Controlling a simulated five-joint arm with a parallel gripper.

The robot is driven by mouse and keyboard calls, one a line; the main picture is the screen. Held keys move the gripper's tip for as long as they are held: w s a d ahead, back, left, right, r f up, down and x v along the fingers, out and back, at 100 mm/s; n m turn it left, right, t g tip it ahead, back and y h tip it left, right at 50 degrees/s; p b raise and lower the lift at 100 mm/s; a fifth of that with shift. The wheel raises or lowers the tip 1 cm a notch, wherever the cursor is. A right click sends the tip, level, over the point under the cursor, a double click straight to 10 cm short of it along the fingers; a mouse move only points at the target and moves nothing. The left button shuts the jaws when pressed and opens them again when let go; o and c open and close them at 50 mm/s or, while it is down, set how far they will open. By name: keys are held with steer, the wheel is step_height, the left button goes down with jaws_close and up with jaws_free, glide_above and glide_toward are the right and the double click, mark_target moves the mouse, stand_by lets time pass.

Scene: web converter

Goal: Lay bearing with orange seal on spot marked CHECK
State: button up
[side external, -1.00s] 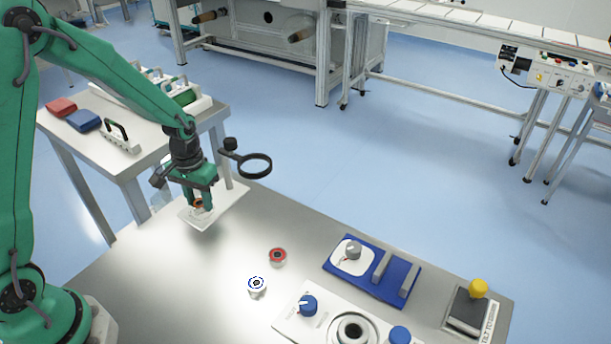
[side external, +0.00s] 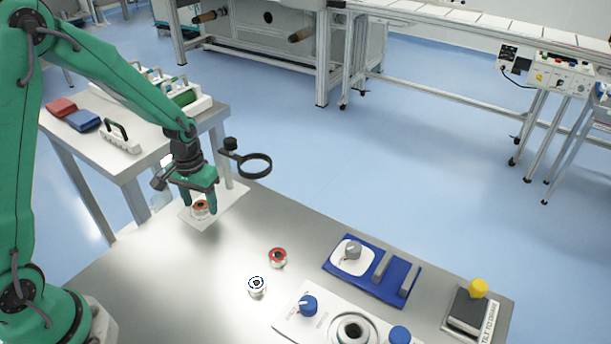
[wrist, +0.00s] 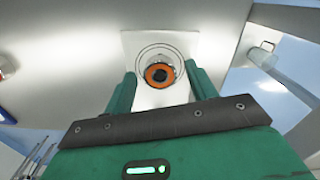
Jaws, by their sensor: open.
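The bearing with the orange seal (side external: 200,208) sits on a white plate (side external: 228,208) at the far left of the steel table. In the wrist view the orange-sealed bearing (wrist: 159,74) lies inside a ring drawn on the white plate (wrist: 185,42). No CHECK lettering is readable. My gripper (side external: 199,204) is open around the bearing, with one green finger on each side. In the wrist view my gripper (wrist: 159,85) shows gaps between both fingers and the bearing.
A magnifier ring (side external: 255,166) on a stand is close to the right of my gripper. A blue tray (side external: 340,279) and a panel with knobs (side external: 290,325) lie at right.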

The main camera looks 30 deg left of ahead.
mark_target(200, 206)
steer(key=shift+r, duration=0.15)
step_height(200, 206, up, 12)
stand_by(0.6)
steer(key=shift+r, duration=0.1)
stand_by(0.5)
steer(key=s+d+r+m+t, duration=0.1)
steer(key=s+d+r+t, duration=0.1)
steer(key=s+r, duration=0.3)
steer(key=s+d+r+m+t, duration=0.1)
steer(key=s+d+r+t, duration=0.2)
steer(key=s+r, duration=0.3)
steer(key=s, duration=0.5)
steer(key=shift+m+t, duration=0.3)
